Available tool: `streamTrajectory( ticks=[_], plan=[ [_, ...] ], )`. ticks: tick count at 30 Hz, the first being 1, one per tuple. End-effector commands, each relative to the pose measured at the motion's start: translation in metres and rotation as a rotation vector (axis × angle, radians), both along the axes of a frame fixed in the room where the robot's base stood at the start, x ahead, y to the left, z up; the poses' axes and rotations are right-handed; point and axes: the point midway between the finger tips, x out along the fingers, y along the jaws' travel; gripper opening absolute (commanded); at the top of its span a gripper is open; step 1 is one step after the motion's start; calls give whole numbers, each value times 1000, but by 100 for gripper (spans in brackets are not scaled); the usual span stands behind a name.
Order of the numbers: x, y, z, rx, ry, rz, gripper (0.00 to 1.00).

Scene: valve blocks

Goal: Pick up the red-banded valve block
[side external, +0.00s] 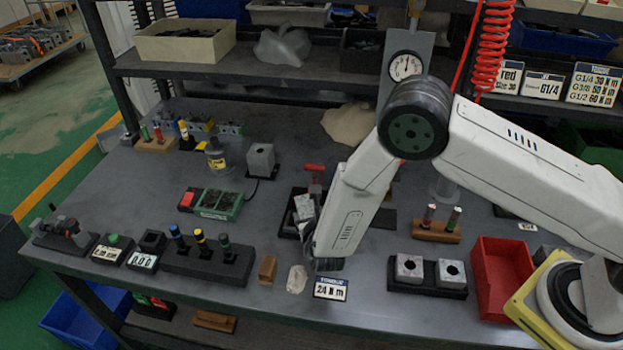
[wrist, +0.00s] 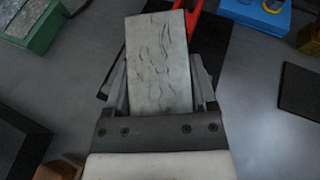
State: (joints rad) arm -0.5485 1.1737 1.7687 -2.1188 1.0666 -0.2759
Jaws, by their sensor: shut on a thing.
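My gripper (wrist: 162,88) is shut on a pale grey block (wrist: 158,50) with dark, crack-like marks, one finger on each side of it. No red band shows on its visible face. The block stands out beyond the fingers, over a black tray (wrist: 225,45). I cannot tell whether it touches the tray. In the side external view the grey block (side external: 304,208) shows beside my forearm, over the black tray, and my gripper is mostly hidden. Other grey blocks stand on a black base (side external: 261,158) and in a black holder (side external: 427,291) at the front right.
A red-handled tool (side external: 314,168) lies just behind the block. A green tray (side external: 222,206) and a black rack (side external: 205,262) are to the left. A wooden block (side external: 267,268) and a torque sign (side external: 331,289) are near the front edge. A red bin (side external: 497,275) stands right.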

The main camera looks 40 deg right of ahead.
Motion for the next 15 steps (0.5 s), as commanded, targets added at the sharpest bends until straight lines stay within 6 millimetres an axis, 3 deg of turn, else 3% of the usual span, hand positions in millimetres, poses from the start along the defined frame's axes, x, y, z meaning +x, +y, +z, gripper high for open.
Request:
streamTrajectory(
  ticks=[8, 15],
  plan=[
    [1, 0, 6, 0, -3, 0, 0],
    [1, 1, 25, 0, -6, 1, 0]
  ],
)
